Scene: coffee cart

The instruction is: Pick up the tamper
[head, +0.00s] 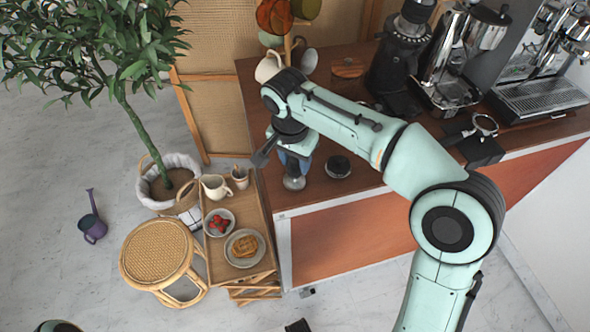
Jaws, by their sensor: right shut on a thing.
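My right arm reaches in from the lower right, over the wooden cart top (385,182). My right gripper (292,168) points down at the cart's left front corner. It is shut on the tamper (293,183), whose round silver base shows below the fingers. The tamper's handle is mostly hidden by the gripper. I cannot tell whether the base touches the cart top. My left gripper is not in view.
A round black piece (338,166) sits just right of the tamper. A grinder (400,55), espresso machine (545,85) and portafilter on a black stand (478,148) are further right. A wooden side table (262,200) holds a pitcher (215,187) and food, beside a rattan stool (157,250).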

